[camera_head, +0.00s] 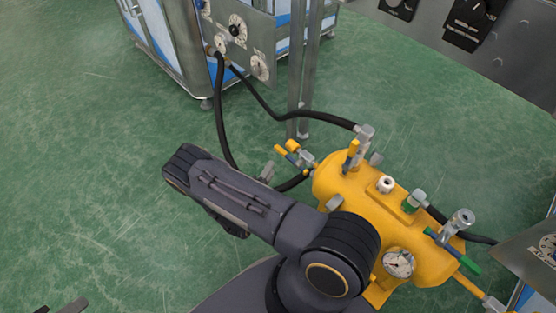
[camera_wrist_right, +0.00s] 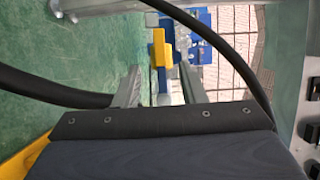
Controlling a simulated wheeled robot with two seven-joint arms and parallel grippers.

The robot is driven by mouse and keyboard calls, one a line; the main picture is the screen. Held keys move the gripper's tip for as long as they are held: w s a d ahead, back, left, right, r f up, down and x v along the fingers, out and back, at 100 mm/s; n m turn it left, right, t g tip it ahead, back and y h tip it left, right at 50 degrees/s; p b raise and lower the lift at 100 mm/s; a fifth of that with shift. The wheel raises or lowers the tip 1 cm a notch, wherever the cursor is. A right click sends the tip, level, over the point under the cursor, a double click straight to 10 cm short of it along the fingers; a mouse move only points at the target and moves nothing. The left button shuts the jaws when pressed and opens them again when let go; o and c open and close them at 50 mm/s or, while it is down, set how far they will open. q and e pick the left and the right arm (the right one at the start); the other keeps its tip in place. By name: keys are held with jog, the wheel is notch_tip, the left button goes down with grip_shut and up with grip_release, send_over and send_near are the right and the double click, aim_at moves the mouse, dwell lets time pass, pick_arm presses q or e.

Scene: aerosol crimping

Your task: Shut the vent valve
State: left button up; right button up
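A yellow tank (camera_head: 335,178) carries several small valves; no label shows which is the vent valve. Yellow (camera_head: 292,146) and blue handles sit at its upper left end, and a yellow lever (camera_head: 352,153) stands on top. Green handles (camera_head: 440,250) are at the right. My right gripper (camera_head: 300,187) is partly hidden behind my forearm, its fingers apart beside the tank's left end. In the right wrist view, a yellow handle (camera_wrist_right: 158,50) shows beyond the open fingers (camera_wrist_right: 160,92), with nothing held. Two fingertips of my left gripper (camera_head: 60,306) show apart at the bottom left edge.
Black hoses (camera_head: 220,115) run from a gauge panel (camera_head: 240,35) to the tank; one arches close around the right gripper in the wrist view (camera_wrist_right: 235,55). A metal post (camera_head: 302,80) stands behind. Green floor is clear at left.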

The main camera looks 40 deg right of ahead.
aim_at(280, 153)
jog(key=b+x, duration=0.1)
jog(key=x, duration=0.6)
jog(key=shift+w+d+b, duration=0.1)
jog(key=shift+d+b, duration=0.15)
jog(key=shift+b, duration=0.05)
grip_shut()
